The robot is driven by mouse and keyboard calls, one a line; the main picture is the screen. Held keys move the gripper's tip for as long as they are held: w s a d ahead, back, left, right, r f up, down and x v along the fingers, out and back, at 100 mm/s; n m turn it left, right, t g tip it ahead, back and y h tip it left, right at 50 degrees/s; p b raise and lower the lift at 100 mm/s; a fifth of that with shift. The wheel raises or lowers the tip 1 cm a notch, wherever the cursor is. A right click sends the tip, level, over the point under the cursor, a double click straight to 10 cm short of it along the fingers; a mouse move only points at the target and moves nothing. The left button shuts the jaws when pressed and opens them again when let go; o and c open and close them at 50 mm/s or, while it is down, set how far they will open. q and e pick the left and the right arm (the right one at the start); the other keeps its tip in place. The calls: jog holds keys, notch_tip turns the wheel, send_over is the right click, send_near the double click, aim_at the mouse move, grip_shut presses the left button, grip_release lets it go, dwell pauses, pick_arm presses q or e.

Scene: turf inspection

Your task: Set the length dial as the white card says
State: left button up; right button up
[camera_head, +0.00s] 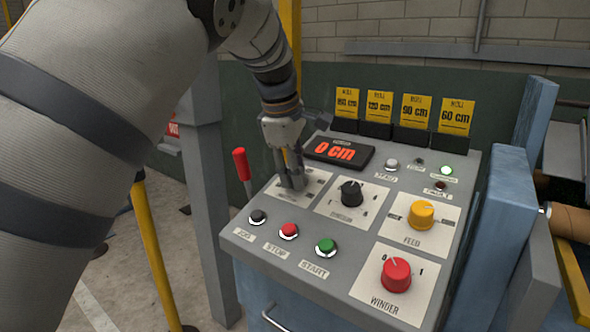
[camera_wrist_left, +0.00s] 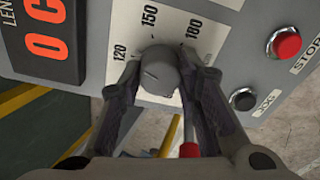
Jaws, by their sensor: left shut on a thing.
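My left gripper (camera_head: 291,184) reaches down onto the length dial's white plate (camera_head: 318,183) at the panel's upper left. In the left wrist view the fingers (camera_wrist_left: 161,68) are shut on the grey knob of the length dial (camera_wrist_left: 158,72), one on each side. The plate around it (camera_wrist_left: 143,42) reads 120, 150 and 180; I cannot tell which mark the knob points to. The length display (camera_head: 338,151) reads 0 cm in red. I cannot make out a white instruction card; the cards along the back are yellow. My right gripper is not in view.
A black knob (camera_head: 351,193), yellow feed knob (camera_head: 421,215) and red winder knob (camera_head: 396,275) share the panel. Black (camera_head: 258,217), red (camera_head: 289,231) and green (camera_head: 325,247) buttons line its front. A red-handled lever (camera_head: 241,164) stands left.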

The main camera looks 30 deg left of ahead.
pick_arm(q)
jog(key=shift+n, duration=1.6)
jog(key=o, duration=1.1)
jog(key=shift+o, duration=0.2)
jog(key=v, duration=1.2)
